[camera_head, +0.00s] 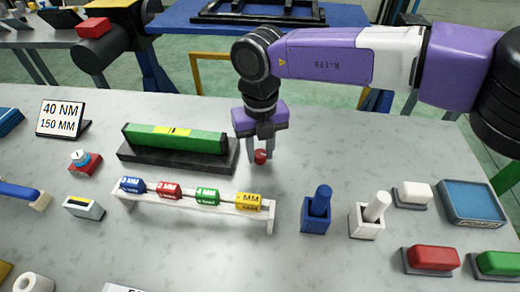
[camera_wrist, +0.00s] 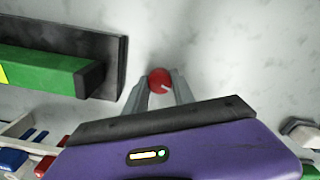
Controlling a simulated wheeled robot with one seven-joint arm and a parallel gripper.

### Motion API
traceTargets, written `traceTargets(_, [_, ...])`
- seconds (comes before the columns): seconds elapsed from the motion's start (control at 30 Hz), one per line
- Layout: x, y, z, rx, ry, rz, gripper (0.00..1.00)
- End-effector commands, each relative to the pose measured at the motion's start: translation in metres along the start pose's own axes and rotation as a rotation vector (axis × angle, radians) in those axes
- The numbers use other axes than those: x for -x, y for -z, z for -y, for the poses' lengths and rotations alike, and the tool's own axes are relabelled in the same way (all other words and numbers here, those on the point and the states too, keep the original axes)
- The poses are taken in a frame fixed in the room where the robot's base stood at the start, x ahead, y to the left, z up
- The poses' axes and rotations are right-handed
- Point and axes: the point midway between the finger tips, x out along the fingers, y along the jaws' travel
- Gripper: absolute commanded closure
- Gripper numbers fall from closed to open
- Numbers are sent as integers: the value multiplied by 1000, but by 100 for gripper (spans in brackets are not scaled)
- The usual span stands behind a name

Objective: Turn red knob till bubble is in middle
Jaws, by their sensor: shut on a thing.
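The red knob (camera_head: 260,157) is small and round, just right of the level's dark base. My gripper (camera_head: 260,152) points down over it, with its grey fingers shut on the knob. In the wrist view the knob (camera_wrist: 159,80) sits between the two fingertips (camera_wrist: 160,85), and a pale mark shows on its face. The green spirit level (camera_head: 150,138) lies on a black base (camera_head: 180,161), with a yellow vial window (camera_head: 179,131) on top. The bubble is too small to make out. In the wrist view only the level's right end (camera_wrist: 40,70) shows fully.
A white rack (camera_head: 190,205) with blue, red, green and yellow labelled rollers stands in front of the level. Blue (camera_head: 316,212) and white (camera_head: 368,215) holders with upright pegs stand to the right. A sign (camera_head: 60,118) reads 40 NM, 150 MM. The table behind the knob is clear.

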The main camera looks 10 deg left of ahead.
Motion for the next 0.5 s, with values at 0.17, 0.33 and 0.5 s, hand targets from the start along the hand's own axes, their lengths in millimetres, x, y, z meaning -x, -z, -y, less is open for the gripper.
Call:
traceTargets(0.17, [1, 0, 1, -2, 2, -1, 100])
traceTargets(0.33, [1, 0, 1, -1, 2, -1, 62])
traceTargets(0.5, [1, 0, 1, 0, 1, -1, 48])
